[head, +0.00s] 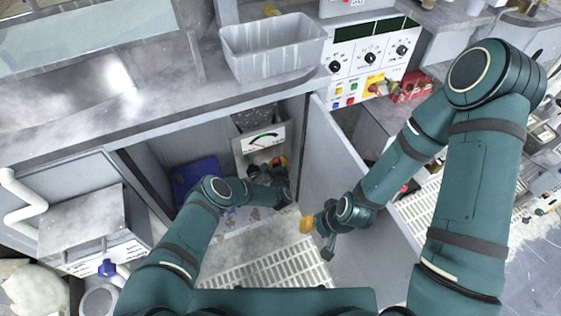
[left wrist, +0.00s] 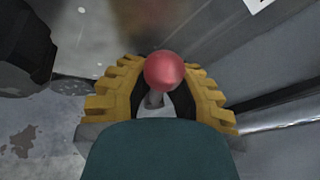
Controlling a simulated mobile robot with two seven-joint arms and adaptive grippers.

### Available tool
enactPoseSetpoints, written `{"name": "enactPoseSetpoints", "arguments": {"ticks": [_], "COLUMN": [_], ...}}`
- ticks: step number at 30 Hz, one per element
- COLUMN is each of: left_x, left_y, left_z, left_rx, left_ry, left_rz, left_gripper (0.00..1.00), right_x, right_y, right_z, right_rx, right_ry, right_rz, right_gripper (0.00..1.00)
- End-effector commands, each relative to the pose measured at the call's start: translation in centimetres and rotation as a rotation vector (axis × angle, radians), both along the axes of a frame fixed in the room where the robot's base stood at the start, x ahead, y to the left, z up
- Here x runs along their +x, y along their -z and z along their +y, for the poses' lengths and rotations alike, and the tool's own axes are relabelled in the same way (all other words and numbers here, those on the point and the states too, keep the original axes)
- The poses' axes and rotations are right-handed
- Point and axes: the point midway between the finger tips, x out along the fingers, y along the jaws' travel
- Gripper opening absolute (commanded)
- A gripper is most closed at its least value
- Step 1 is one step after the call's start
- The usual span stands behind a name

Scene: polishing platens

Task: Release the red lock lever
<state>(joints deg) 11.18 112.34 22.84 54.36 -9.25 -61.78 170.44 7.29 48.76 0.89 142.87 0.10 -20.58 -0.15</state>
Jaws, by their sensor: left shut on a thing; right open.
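The red lock lever (left wrist: 164,70) shows in the left wrist view as a red ball knob on a short grey shaft. My left gripper (left wrist: 160,95) has its yellow ridged fingers on both sides of it and is shut on it. In the head view my left gripper (head: 279,163) reaches into the open cabinet, below a gauge (head: 264,139), and the arm and fingers largely hide the lever there. My right gripper (head: 309,223) is open and empty near the cabinet door, lower and to the right of the left one.
The open cabinet door (head: 335,180) stands just right of my left gripper. A blue object (head: 195,178) is inside the cabinet at left. A grey bin (head: 272,48) and a control panel (head: 368,60) stand above. A slotted floor grate (head: 270,272) lies below.

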Motion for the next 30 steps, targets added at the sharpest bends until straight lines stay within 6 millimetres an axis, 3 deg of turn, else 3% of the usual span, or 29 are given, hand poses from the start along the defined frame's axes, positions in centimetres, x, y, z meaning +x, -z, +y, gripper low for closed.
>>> {"name": "enactPoseSetpoints", "arguments": {"ticks": [23, 24, 27, 30], "left_x": [-0.20, -0.20, -0.19, -0.19], "left_y": [0.20, 0.20, 0.21, 0.24], "left_z": [0.44, 0.44, 0.44, 0.42], "left_rx": [-0.088, -0.087, -0.087, -0.087], "left_ry": [-0.002, -0.001, -0.002, -0.001], "left_rz": [-0.041, -0.041, -0.040, -0.039], "left_gripper": [0.00, 0.25, 0.60, 0.61], "right_x": [0.00, 0.00, 0.01, 0.00], "right_y": [-0.04, -0.04, -0.03, -0.03], "right_z": [0.00, -0.01, 0.00, 0.00], "right_rx": [0.000, 0.000, 0.000, 0.000], "right_ry": [0.000, 0.000, 0.000, 0.000], "right_rz": [0.000, 0.000, 0.000, 0.000], "right_gripper": [0.47, 0.47, 0.47, 0.47]}}
